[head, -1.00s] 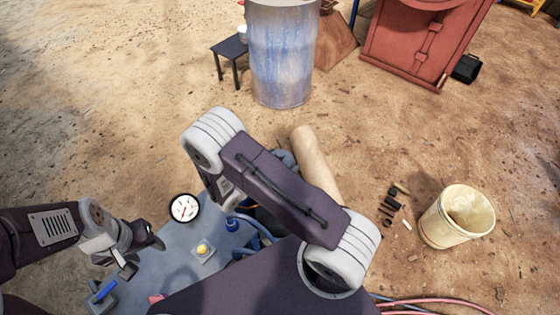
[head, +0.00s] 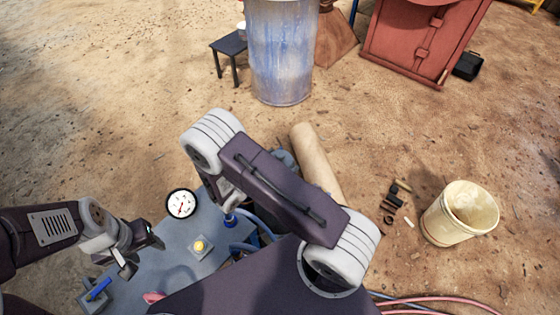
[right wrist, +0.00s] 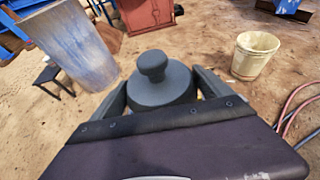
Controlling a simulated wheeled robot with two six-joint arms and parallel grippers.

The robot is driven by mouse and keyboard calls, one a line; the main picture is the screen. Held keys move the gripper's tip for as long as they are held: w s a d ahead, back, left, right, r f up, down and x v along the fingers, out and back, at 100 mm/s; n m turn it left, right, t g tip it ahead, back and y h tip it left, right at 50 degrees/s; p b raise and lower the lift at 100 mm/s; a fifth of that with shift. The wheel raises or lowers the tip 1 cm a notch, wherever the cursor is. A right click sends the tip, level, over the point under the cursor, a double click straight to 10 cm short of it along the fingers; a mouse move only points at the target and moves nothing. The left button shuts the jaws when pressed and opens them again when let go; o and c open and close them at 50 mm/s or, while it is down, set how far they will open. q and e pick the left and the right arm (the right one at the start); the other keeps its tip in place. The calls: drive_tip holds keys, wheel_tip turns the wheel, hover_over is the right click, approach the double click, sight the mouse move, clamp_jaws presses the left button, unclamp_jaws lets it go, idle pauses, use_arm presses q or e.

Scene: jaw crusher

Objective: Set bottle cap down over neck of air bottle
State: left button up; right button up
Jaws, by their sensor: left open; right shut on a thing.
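The bottle cap (right wrist: 160,80), dark grey and round with a knob on top, sits between the two fingers of my right gripper (right wrist: 163,92) in the right wrist view. The gripper is shut on it. In the head view my right arm hides that gripper and most of what is under it. I cannot make out the air bottle or its neck. A grey-blue rounded thing shows only in part behind the arm in the head view. My left gripper (head: 140,250) is open and empty, over the left side of the grey bench.
The grey bench (head: 165,255) carries a round gauge (head: 181,203), a yellow button block (head: 199,246), a blue-handled part (head: 98,289) and blue hoses. A tan cylinder (head: 312,150) lies behind my right arm. A bucket (head: 460,213) stands right, a metal drum (head: 282,55) behind.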

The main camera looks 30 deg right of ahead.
drive_tip(key=shift+f+b, duration=3.1)
drive_tip(key=shift+f, duration=1)
drive_tip(key=o, duration=1.5)
drive_tip(key=v, duration=0.9)
